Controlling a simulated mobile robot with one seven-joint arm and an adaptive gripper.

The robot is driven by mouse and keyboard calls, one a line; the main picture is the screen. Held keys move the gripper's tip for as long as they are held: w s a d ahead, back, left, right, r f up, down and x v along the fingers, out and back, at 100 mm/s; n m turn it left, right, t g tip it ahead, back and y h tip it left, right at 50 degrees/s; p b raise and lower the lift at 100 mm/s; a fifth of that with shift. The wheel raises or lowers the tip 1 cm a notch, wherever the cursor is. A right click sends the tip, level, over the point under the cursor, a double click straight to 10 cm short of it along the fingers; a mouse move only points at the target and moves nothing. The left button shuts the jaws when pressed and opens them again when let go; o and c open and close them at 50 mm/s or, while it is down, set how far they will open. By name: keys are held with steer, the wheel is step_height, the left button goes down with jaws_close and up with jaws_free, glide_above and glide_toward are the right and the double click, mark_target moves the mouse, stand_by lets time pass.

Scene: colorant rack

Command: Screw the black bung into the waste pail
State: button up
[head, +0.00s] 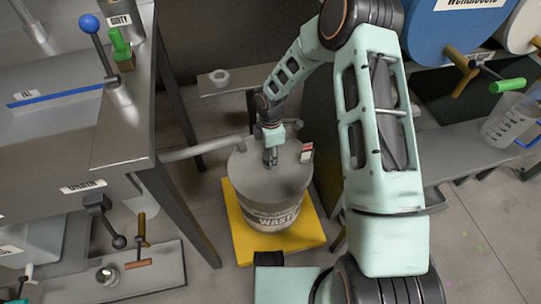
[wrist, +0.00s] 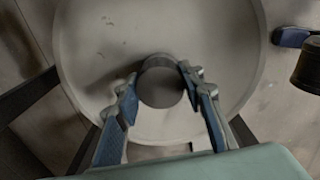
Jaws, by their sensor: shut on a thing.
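The waste pail (head: 272,218) is a grey round pail with a flat grey lid and a "WASTE" label. Its pale lid also fills much of the wrist view (wrist: 215,35). My gripper (head: 270,158) points down at the middle of the lid. In the wrist view my gripper (wrist: 159,82) has its two blue-grey fingers on either side of the round bung (wrist: 161,88), shut on it. The bung looks dark grey with a darker rim and sits at the lid's surface. Its underside is hidden, so I cannot tell how deep it sits.
The pail stands on a yellow platform (head: 243,244). A steel bench (head: 125,140) with a horizontal pipe (head: 200,148) is at left. A small shelf (head: 235,90) is behind. A blue drum (head: 437,30) and a clear jug (head: 506,118) are at right. A red-and-white tag (head: 307,152) is at the lid's edge.

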steer(key=shift+f+m+b, duration=0.1)
steer(key=shift+m+b, duration=0.3)
steer(key=shift+m, duration=0.6)
steer(key=m+b, duration=0.1)
steer(key=m, duration=0.3)
steer(key=m+b, duration=0.1)
steer(key=m, duration=0.3)
steer(key=shift+s+m, duration=0.1)
steer(key=shift+m, duration=0.3)
steer(key=m, duration=0.3)
steer(key=shift+b, duration=0.35)
steer(key=o, duration=1.1)
